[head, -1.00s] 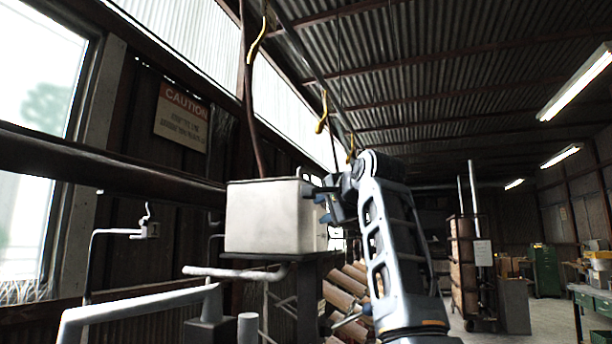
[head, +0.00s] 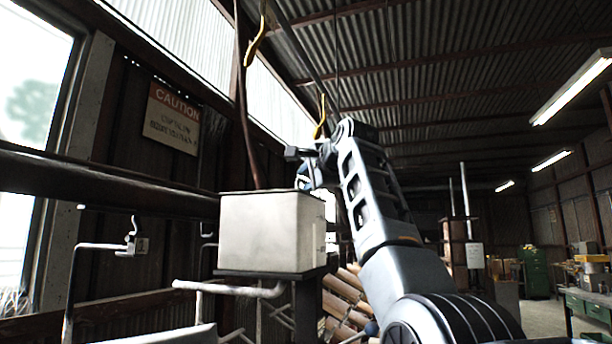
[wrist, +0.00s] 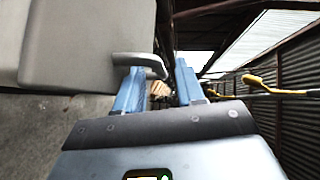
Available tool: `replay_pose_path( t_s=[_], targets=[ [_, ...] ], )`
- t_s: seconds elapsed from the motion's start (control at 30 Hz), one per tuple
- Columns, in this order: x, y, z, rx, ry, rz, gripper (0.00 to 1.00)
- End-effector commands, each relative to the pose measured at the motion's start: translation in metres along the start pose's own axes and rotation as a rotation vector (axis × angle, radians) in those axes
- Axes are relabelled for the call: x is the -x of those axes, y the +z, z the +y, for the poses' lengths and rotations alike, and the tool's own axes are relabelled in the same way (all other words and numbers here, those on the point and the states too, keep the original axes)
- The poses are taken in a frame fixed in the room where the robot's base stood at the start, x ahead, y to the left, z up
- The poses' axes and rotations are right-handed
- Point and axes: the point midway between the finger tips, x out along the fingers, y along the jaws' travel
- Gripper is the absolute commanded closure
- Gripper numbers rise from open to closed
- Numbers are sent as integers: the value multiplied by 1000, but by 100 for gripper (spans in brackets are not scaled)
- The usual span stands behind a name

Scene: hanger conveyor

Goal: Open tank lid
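The tank (head: 262,235) is a pale grey box on a dark stand in the head view. Its lid looks closed, with no gap showing. My gripper (head: 308,180) is at the tank's top right edge. In the wrist view, the pale lid and tank surface (wrist: 88,45) fill the upper left. A grey bent handle (wrist: 138,61) sticks out from it toward my gripper (wrist: 160,82). The two blue fingers are apart. The handle's bent end shows behind the left finger and reaches into the gap; I cannot tell whether it touches a finger.
Pale pipe rails (head: 230,289) run in front of the tank. A brown hose or pipe (head: 243,110) rises behind it. Yellow hooks (head: 321,118) hang from the overhead rail. A caution sign (head: 172,118) is on the wall.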

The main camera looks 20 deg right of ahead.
Motion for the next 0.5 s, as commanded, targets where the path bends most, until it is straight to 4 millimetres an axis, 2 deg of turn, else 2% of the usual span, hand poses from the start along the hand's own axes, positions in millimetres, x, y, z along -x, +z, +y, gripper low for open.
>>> replay_pose_path(
  t_s=[0.13,0.4,0.5],
  targets=[
    [-8,0,0,0,1,0,62],
    [-10,0,1,1,-1,1,62],
    [-10,0,1,0,-1,1,70]
  ],
)
